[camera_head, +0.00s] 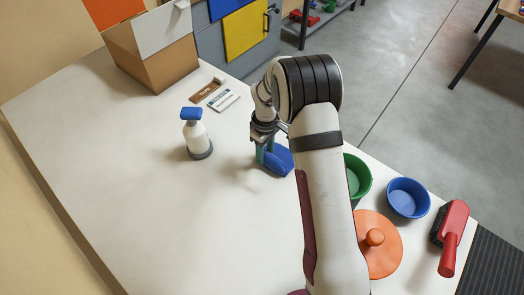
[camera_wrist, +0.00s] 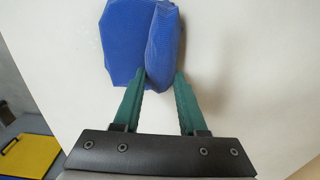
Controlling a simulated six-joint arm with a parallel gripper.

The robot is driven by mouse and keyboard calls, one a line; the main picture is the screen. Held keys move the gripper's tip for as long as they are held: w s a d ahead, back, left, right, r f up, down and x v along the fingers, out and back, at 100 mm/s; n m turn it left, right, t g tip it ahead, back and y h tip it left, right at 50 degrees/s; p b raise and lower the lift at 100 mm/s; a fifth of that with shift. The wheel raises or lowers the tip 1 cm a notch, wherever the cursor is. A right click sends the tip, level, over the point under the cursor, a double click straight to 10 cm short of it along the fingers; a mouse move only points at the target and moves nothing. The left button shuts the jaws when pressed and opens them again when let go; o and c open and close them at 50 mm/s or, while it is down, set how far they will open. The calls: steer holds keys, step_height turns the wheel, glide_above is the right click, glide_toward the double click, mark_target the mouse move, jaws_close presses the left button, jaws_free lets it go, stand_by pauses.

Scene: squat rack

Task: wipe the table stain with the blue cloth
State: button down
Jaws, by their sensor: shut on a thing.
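The blue cloth (camera_head: 279,163) is at the middle of the white table (camera_head: 120,190), folded and hanging from my gripper (camera_head: 265,148). In the wrist view the cloth (camera_wrist: 125,45) fills the top middle, with a raised fold on its right side. The green fingers of my gripper (camera_wrist: 160,82) are shut on the near end of this fold. The cloth is at or just above the table top; I cannot tell which. A faint dark patch (camera_head: 238,172) lies left of the cloth; I cannot tell whether it is the stain or shadow. My arm hides the table to the right.
A spray bottle (camera_head: 195,135) with a blue top stands left of my gripper. A cardboard box (camera_head: 150,55) and tape boxes (camera_head: 208,92) are behind. A green bowl (camera_head: 357,178), blue bowl (camera_head: 407,198), orange lid (camera_head: 378,250) and red brush (camera_head: 453,230) are at right. The left front table is clear.

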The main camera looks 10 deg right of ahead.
steer(key=shift+w+d+f, duration=0.15)
steer(key=shift+w+d, duration=0.75)
steer(key=shift+s+a, duration=1.3)
steer(key=shift+s+a+r, duration=0.1)
steer(key=shift+a+r, duration=0.05)
steer(key=shift+r, duration=4)
steer(key=s+d+r+m, duration=0.2)
steer(key=s+r+m, duration=0.2)
steer(key=r, duration=0.5)
steer(key=s+d+r+m, duration=0.3)
steer(key=s+r+m, duration=0.2)
steer(key=r, duration=0.5)
steer(key=shift+s+d, duration=0.15)
steer(key=shift+d, duration=0.1)
